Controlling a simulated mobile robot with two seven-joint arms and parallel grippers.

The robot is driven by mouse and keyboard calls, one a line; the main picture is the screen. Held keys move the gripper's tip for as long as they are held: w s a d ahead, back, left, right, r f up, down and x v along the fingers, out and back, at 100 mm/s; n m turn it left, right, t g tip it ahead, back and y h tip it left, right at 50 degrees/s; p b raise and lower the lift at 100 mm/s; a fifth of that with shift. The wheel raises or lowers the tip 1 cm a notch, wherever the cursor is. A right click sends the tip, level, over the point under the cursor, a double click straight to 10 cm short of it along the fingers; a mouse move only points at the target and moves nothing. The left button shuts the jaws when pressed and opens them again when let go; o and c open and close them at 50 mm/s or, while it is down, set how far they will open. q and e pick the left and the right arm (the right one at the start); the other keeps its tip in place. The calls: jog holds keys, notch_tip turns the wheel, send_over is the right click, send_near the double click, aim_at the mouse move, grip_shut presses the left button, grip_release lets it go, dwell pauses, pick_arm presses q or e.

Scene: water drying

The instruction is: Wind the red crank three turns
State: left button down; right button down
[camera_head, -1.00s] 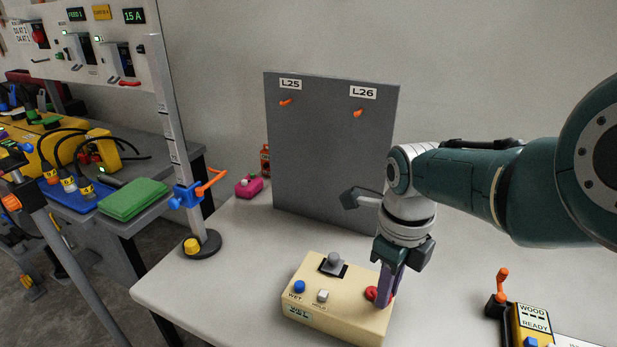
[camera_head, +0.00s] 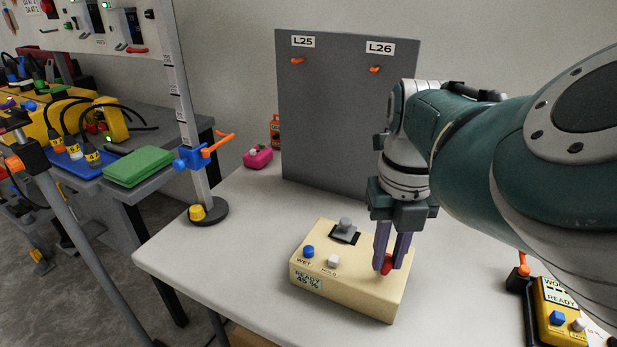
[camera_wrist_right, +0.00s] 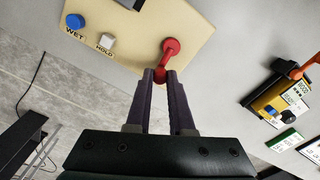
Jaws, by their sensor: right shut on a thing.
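The red crank (camera_wrist_right: 171,48) is on the cream control box (camera_head: 343,287), at the box's right end in the head view. In the right wrist view its arm runs from a round hub down to a knob between my fingertips. My right gripper (camera_head: 391,268) is shut on the crank's knob, fingers pointing down; it also shows in the right wrist view (camera_wrist_right: 160,76). In the head view the fingers hide part of the crank (camera_head: 386,266). The box display reads "READY" with a percentage that looks like 45. My left gripper is not in view.
A yellow device (camera_head: 560,305) sits at the right. The white table (camera_head: 235,268) is clear left of the box.

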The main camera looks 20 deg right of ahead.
aim_at(387, 258)
dwell(0.3)
jog(key=c, duration=0.8)
grip_release()
notch_tip(387, 258, up, 10)
jog(key=shift+p, duration=1)
jog(key=shift+w, duration=0.1)
